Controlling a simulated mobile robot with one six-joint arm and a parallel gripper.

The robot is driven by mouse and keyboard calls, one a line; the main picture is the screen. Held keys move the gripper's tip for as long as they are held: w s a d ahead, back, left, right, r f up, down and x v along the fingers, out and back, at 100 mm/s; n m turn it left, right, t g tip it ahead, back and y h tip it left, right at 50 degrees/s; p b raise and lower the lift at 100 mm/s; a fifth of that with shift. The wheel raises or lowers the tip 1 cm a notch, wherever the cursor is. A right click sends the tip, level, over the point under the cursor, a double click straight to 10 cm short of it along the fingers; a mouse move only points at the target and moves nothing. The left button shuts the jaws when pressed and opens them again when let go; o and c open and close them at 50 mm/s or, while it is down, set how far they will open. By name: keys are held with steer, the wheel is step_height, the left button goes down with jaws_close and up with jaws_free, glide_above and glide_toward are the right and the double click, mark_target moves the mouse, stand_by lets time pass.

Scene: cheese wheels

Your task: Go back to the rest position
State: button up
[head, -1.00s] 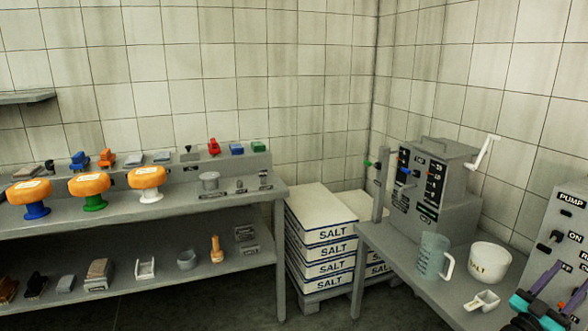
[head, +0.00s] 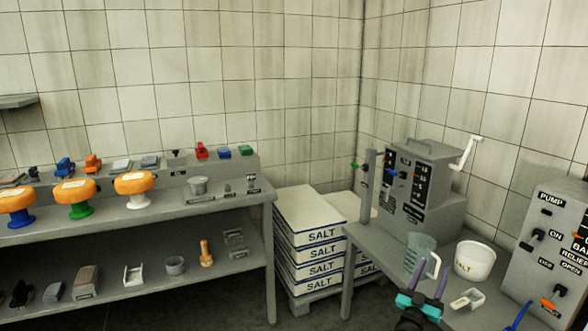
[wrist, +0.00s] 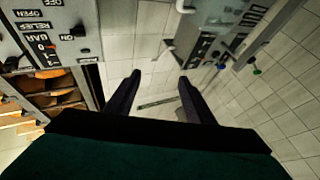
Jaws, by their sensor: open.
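My gripper (head: 430,277) is at the lower right of the head view, in front of the right-hand table's near edge. Its two purple-grey fingers point up and stand apart, with nothing between them. In the wrist view the dark fingers (wrist: 157,90) are spread and empty, with tiled wall beyond them. The teal part of my gripper sits below the fingers in the head view. The fingers overlap the right side of the clear jug (head: 420,254) in the picture; I see no sign that they hold it.
The right table (head: 375,250) bears a grey machine (head: 440,205) with a white crank, a salt tub (head: 474,262) and a white scoop (head: 467,299). A pump panel (head: 550,215) stands at right. Salt boxes (head: 308,245) are stacked left of it. Orange cheese wheels (head: 134,183) stand on the left bench.

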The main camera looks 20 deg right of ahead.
steer(key=w+a+f+n+t+y+p, duration=0.1)
steer(key=w+a+f+n+t+y, duration=0.15)
steer(key=w+a+f+y, duration=0.5)
steer(key=w+a+f+n+t+y, duration=0.1)
steer(key=w+a+f+n+y, duration=0.3)
steer(key=a+f, duration=0.75)
steer(key=a+f+n+g+y, duration=0.2)
steer(key=a+f+y, duration=0.1)
steer(key=a+f, duration=0.55)
steer(key=a+f+n+g+y, duration=0.25)
steer(key=a+f, duration=0.35)
steer(key=a, duration=0.6)
steer(key=s+a+f+g+y+p, duration=0.15)
steer(key=s+a+f+g, duration=0.25)
steer(key=s+a+f, duration=0.4)
steer(key=s+a+f+g+y, duration=0.2)
steer(key=s+a+f+g, duration=0.25)
steer(key=s, duration=0.55)
steer(key=s+d+g, duration=0.1)
steer(key=s+g, duration=0.7)
steer(key=s, duration=1.1)
steer(key=shift+s+d+r+m+h, duration=0.15)
steer(key=shift+d+r+m+h, duration=0.15)
steer(key=shift+d+h, duration=0.15)
